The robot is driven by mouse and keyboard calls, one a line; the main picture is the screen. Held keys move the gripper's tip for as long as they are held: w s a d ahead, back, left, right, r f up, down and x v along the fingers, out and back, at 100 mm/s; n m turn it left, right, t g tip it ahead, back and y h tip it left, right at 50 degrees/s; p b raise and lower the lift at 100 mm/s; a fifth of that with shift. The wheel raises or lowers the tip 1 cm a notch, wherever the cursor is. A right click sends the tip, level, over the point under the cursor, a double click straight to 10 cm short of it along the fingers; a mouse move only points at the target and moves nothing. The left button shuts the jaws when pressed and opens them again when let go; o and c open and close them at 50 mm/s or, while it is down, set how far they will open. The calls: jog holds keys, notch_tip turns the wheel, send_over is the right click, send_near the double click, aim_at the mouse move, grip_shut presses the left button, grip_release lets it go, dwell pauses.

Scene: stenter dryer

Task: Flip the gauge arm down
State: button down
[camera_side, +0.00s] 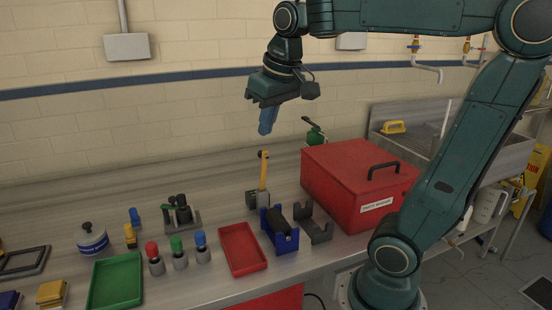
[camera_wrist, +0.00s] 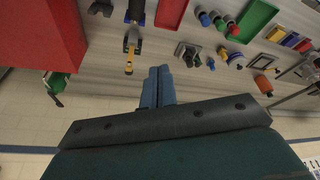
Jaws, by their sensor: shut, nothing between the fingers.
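The gauge arm (camera_side: 263,178) looks to be the yellow lever with a dark knob on top. It stands upright from a small grey base (camera_side: 257,200) near the middle of the bench. In the wrist view the yellow lever (camera_wrist: 130,52) shows left of my fingers and apart from them. My gripper (camera_side: 265,131) is above the lever, pointing down, with its blue fingers closed together and empty. In the wrist view the shut fingers (camera_wrist: 159,70) are in the middle.
A large red lidded box (camera_side: 345,185) stands right of the lever. A blue cradle with a dark roll (camera_side: 279,230), a grey bracket (camera_side: 315,222) and a red tray (camera_side: 242,250) lie in front. Coloured-topped cylinders (camera_side: 180,252) stand left. Bench behind the lever is mostly clear.

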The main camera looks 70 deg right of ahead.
jog(key=w+d+m+g, duration=0.1)
jog(key=w+d+m, duration=0.1)
jog(key=w+d, duration=0.3)
jog(key=w+d+m+g, duration=0.2)
jog(key=w+d, duration=0.4)
jog(key=d, duration=0.5)
jog(key=shift+w+d+r+m+y, duration=0.2)
jog(key=shift+w+m+y, duration=0.1)
jog(key=shift+m, duration=0.2)
jog(key=shift+f, duration=0.2)
send_over(262, 169)
jog(key=w+d, duration=0.2)
jog(key=d, duration=0.1)
notch_tip(262, 169, down, 11)
jog(key=shift+w, duration=0.2)
